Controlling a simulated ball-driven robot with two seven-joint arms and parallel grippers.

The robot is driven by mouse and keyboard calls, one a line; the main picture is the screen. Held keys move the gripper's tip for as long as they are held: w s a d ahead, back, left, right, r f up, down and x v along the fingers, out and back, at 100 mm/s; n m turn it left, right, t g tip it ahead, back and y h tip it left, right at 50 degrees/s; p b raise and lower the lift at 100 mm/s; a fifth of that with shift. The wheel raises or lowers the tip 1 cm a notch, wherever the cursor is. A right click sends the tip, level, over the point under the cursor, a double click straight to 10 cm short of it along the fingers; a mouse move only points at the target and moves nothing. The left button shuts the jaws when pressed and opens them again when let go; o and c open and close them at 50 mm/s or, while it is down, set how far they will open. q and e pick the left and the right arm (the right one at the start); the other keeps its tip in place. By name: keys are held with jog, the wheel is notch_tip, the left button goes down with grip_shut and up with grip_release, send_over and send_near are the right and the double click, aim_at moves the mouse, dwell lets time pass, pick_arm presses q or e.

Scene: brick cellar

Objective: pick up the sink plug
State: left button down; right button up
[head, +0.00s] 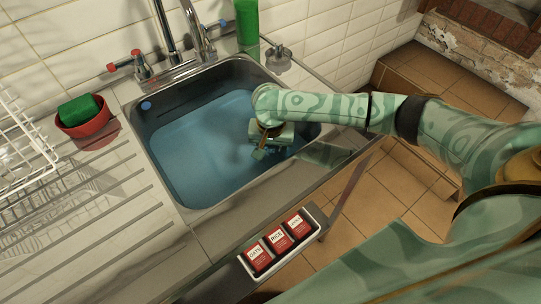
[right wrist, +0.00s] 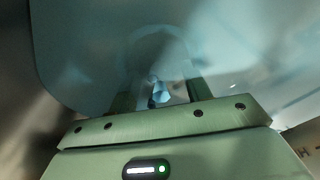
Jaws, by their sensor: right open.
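The steel sink (head: 160,150) holds bluish water. My right gripper (head: 262,150) points down into the sink at its right side, fingertips at or under the water. In the right wrist view the right gripper (right wrist: 162,95) is open, with a finger on each side. A small pale-blue upright piece (right wrist: 159,93) stands between the fingers, seen through the water; it looks like the sink plug's knob, with a faint round outline around it. I cannot tell whether a finger touches it. In the head view my arm and gripper hide that spot. My left gripper is not in view.
A tap (head: 198,45) stands behind the sink, with a green bottle (head: 246,22) and a small metal item (head: 279,57) nearby. A red bowl with a green sponge (head: 79,109) and a wire rack (head: 22,140) are left. A white tray (head: 312,236) of red boxes sits in front.

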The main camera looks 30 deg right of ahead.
aim_at(271, 147)
jog(key=c, duration=0.8)
jog(key=shift+c, duration=0.2)
jog(key=shift+r, duration=0.1)
